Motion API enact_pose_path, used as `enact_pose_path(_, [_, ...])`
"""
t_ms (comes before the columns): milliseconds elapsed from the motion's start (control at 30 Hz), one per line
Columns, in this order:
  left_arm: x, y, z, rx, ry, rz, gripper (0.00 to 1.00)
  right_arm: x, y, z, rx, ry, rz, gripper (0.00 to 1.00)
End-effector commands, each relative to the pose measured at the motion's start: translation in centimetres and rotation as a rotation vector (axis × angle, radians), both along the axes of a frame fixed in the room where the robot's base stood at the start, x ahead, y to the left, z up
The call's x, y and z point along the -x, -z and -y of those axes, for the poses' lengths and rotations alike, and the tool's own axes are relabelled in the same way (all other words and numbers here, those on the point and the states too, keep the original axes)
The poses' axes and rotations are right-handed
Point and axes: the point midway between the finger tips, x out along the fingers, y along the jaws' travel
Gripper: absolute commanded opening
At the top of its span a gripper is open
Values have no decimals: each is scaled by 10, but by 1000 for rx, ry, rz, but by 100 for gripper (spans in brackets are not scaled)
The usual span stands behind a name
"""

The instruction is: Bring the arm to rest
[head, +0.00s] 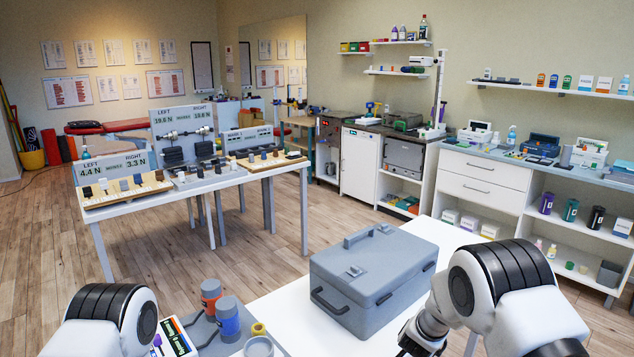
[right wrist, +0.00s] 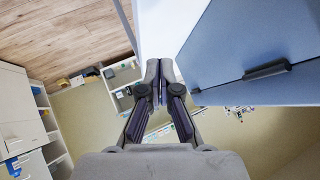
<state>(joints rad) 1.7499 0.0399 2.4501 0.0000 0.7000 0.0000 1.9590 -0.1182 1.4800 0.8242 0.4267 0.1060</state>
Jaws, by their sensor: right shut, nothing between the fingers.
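My right arm (head: 500,295) is bent at the right of the head view, beside the grey case. In the right wrist view my right gripper (right wrist: 160,68) has its two fingers together, with nothing between them. The side of the case (right wrist: 250,50) shows just right of the fingers there, apart from them as far as I can tell. My left arm (head: 105,322) shows only as a bent joint at the lower left of the head view. My left gripper is out of view.
A closed grey case (head: 352,262) stands on the white table (head: 283,306) in front. Grey containers (head: 228,318) with blue and orange parts stand left of it. A display table (head: 255,170) stands further back left. Wood floor (head: 255,240) lies open between.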

Motion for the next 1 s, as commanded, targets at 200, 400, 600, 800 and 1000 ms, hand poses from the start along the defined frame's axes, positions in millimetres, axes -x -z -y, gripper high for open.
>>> enact_pose_path(200, [0,0,0,0,0,0,34,167,114,29,164,-244,-371,0])
enact_pose_path(400, [0,0,0,0,0,0,34,343,156,25,163,-546,-679,0])
enact_pose_path(600, [0,0,0,0,0,0,34,458,145,7,71,-761,-843,0])
enact_pose_path(800, [0,0,0,0,0,0,34,475,141,2,51,-799,-862,0])
enact_pose_path(1000, [0,0,0,0,0,0,34,475,141,2,51,-797,-862,0])
